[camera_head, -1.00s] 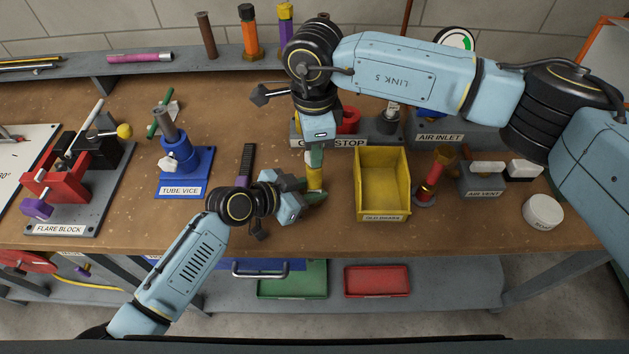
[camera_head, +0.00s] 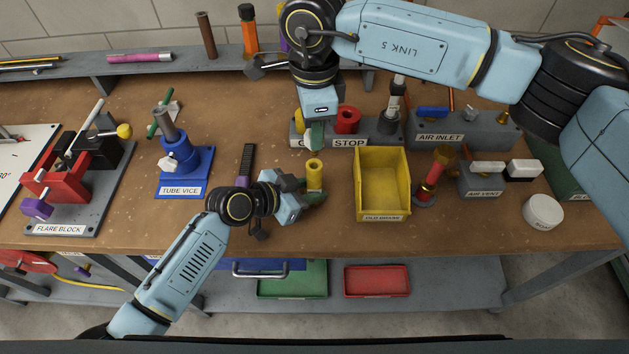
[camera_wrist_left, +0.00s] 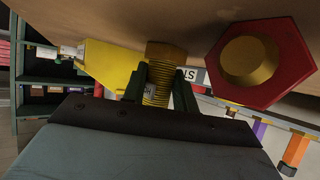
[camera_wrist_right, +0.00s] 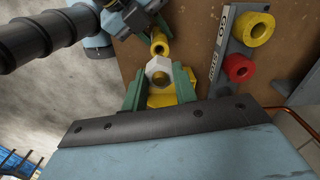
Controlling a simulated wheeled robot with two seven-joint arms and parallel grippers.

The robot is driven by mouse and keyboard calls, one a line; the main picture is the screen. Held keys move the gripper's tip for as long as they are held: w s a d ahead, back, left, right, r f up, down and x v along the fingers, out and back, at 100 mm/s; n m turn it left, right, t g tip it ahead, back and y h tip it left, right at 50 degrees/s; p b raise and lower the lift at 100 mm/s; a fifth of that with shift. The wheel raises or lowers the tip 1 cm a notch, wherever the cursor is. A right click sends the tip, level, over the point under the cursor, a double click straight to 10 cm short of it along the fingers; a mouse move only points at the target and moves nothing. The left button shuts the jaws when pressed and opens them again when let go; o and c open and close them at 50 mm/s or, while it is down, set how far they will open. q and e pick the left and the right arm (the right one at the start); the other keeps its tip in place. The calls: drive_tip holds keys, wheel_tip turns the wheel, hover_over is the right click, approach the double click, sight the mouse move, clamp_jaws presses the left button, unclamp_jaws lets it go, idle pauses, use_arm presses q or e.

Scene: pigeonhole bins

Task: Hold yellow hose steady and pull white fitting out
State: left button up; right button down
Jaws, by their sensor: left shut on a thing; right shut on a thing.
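The yellow hose (camera_head: 315,178) stands upright in the middle of the bench, its open top end showing. My left gripper (camera_head: 312,190) is shut on it from the side. The left wrist view shows the ribbed yellow hose (camera_wrist_left: 158,75) between the green fingers. My right gripper (camera_head: 315,138) is above the hose and behind it, pointing down. In the right wrist view it is shut on the white hexagonal fitting (camera_wrist_right: 159,66), apart from the hose's open end (camera_wrist_right: 159,42).
A yellow bin (camera_head: 383,212) stands right of the hose. A red and brass piece (camera_head: 428,187) is beyond it. A grey stop block with a red ring (camera_head: 347,119) lies behind. The blue tube vice (camera_head: 185,175) stands to the left. Bare bench lies in front of the vice.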

use_arm(q)
drive_tip(key=o, duration=1.2)
drive_tip(key=shift+s+f, duration=0.2)
drive_tip(key=shift+f, duration=0.05)
drive_tip(key=shift+c, duration=0.2)
use_arm(e)
drive_tip(key=shift+s, duration=0.1)
use_arm(q)
drive_tip(key=shift+w, duration=0.2)
drive_tip(key=shift+a+r, duration=0.1)
drive_tip(key=shift+r, duration=0.05)
drive_tip(key=shift+s+a+r, duration=0.1)
drive_tip(key=shift+s+a, duration=0.05)
drive_tip(key=shift+a, duration=0.05)
drive_tip(key=v, duration=1.1)
drive_tip(key=shift+s+a, duration=0.1)
drive_tip(key=shift+s, duration=0.05)
